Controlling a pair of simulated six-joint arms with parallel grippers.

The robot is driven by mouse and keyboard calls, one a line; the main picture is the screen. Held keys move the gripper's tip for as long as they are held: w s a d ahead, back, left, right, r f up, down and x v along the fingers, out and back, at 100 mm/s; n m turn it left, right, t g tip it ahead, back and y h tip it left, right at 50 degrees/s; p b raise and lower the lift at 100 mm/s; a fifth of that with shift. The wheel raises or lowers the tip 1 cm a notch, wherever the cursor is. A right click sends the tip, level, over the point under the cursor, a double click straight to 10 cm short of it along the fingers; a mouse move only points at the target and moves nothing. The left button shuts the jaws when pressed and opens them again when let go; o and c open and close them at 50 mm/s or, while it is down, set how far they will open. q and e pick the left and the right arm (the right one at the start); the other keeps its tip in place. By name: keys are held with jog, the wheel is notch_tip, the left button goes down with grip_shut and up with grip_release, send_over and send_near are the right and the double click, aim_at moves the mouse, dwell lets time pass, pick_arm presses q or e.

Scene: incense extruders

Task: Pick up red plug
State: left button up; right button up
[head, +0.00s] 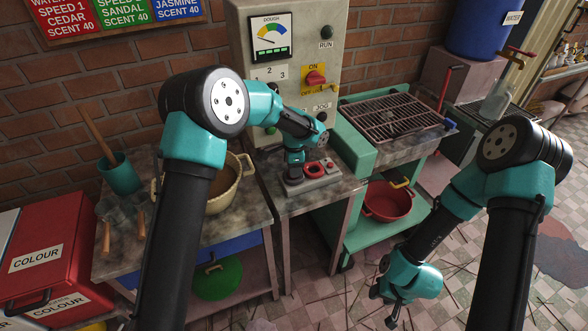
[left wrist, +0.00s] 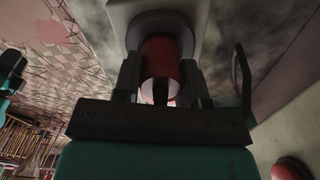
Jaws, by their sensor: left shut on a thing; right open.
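The red plug shows in the left wrist view (left wrist: 162,62) as a short red cylinder between the two dark fingers of my left gripper (left wrist: 160,78). My left gripper is shut on it, with the plug still at a round socket in a pale block. In the head view my left gripper (head: 294,176) points down at the grey base block (head: 318,183) on the middle bench. My right gripper (head: 392,316) is open and empty, low over the floor.
A control machine (head: 290,55) with a gauge and knobs stands behind the block. A beige pot (head: 228,185) and a teal mortar (head: 118,174) are on the left bench. A grill rack (head: 393,116) is to the right, above a red basin (head: 388,202).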

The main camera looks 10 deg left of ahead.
pick_arm(q)
jog(key=shift+r, duration=0.5)
notch_tip(320, 180, up, 3)
jog(key=shift+f, duration=0.15)
jog(key=s+d+r, duration=0.1)
jog(key=s, duration=1.5)
jog(key=shift+d, duration=0.4)
jog(key=shift+w+r, duration=0.1)
